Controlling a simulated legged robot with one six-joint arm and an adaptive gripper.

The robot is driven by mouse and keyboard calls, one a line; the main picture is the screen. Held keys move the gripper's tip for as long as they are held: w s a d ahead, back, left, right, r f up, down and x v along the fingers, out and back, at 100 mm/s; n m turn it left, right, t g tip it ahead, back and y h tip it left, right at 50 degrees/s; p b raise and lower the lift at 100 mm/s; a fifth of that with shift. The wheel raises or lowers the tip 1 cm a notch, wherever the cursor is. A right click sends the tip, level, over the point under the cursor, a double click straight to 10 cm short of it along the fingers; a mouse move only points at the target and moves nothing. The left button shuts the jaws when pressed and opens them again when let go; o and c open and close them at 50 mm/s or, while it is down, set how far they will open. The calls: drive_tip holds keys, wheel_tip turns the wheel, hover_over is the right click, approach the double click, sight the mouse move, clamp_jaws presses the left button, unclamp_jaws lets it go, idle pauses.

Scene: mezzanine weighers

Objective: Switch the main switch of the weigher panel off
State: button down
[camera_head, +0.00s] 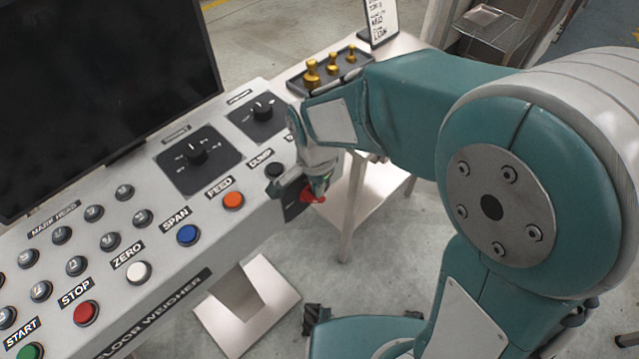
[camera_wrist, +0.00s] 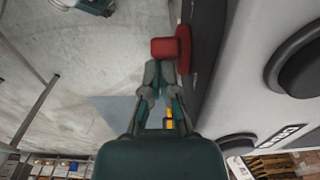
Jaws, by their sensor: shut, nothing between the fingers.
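The weigher panel (camera_head: 225,235) is a grey sloping console at the left of the head view. Its red main switch (camera_head: 313,197) sits on a dark plate at the console's right end, partly hidden by my gripper (camera_head: 318,184). In the wrist view the switch (camera_wrist: 165,48) shows as a red handle standing out from a red round base on a dark plate. My gripper (camera_wrist: 163,72) is shut and empty. Its fingertips are right at the handle, just below it in the wrist view. I cannot tell whether they touch it.
The panel face carries several push buttons, including a red STOP button (camera_head: 87,312) and an orange FEED button (camera_head: 233,201), and rotary knobs (camera_head: 195,153). A dark screen (camera_head: 100,80) stands behind. Brass weights (camera_head: 312,75) stand in a tray on a side table. Open floor (camera_head: 375,235) lies right of the console.

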sight(307, 200)
drive_tip(key=shift+s+a+f, duration=0.1)
drive_tip(key=shift+s+a, duration=0.4)
drive_tip(key=shift+s, duration=0.2)
drive_tip(key=shift+s+a+f, duration=0.3)
drive_tip(key=shift+s+a, duration=0.05)
drive_tip(key=shift+s, duration=0.05)
drive_tip(key=shift+s+a+f, duration=0.1)
drive_tip(key=shift+s+f, duration=0.05)
idle(0.4)
